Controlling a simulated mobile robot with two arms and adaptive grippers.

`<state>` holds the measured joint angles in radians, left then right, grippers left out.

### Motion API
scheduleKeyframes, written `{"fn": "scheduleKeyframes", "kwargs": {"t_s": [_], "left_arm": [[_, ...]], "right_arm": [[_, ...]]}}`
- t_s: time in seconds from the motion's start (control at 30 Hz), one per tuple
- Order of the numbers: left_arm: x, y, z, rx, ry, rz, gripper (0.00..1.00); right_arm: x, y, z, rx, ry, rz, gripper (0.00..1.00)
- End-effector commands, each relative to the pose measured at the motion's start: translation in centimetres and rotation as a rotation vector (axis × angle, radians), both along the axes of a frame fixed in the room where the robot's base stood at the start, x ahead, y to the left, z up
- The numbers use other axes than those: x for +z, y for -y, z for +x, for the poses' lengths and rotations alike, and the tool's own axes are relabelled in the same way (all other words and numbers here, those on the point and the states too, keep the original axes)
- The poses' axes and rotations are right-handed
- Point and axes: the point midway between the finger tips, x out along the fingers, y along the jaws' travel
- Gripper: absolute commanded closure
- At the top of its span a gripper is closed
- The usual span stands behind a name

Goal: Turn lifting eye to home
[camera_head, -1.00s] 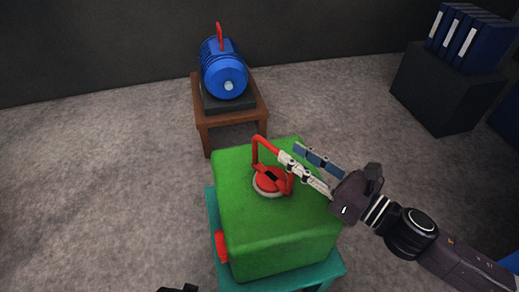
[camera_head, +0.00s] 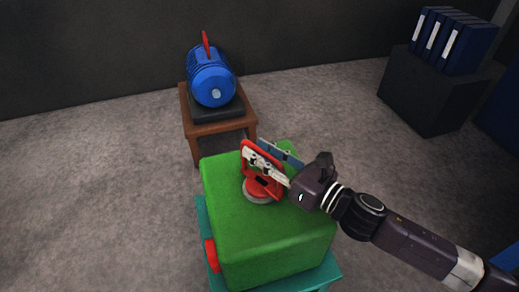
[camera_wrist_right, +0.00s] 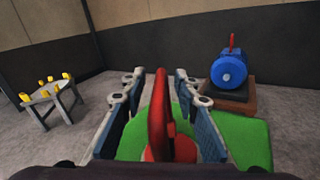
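The red lifting eye (camera_head: 262,184) stands upright on a pale round base on top of the green casting (camera_head: 265,235). In the right wrist view the red eye (camera_wrist_right: 160,115) rises between the fingers, with a visible gap on each side. My right gripper (camera_head: 268,156) is open, its fingers straddling the eye from the right and hiding part of its upper bar. It also shows in the wrist view (camera_wrist_right: 158,100). My left gripper is not in view.
The green casting rests on a teal stand (camera_head: 327,276), with a red part (camera_head: 211,254) on its left side. Behind is a blue motor-like casting (camera_head: 211,82) on a brown table (camera_head: 219,126). Dark cabinet with binders (camera_head: 432,95) at right. A small table (camera_wrist_right: 52,103) holds yellow pieces.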

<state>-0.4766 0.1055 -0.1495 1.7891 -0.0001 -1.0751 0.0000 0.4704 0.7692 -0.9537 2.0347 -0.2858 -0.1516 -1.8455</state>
Motion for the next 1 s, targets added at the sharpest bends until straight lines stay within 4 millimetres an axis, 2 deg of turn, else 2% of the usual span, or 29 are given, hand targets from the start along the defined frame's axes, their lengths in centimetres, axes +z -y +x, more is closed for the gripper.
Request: {"fn": "scheduleKeyframes", "kwargs": {"t_s": [0.3,0.6,1.0], "left_arm": [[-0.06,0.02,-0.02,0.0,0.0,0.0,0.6],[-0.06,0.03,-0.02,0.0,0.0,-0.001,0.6],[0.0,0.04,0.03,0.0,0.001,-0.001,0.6]], "right_arm": [[-0.04,-0.28,0.22,0.0,-0.001,-0.001,0.71],[-0.03,-0.27,0.2,0.0,-0.001,-0.001,1.0],[-0.01,-0.32,0.4,-0.004,0.0,0.0,1.0]]}}
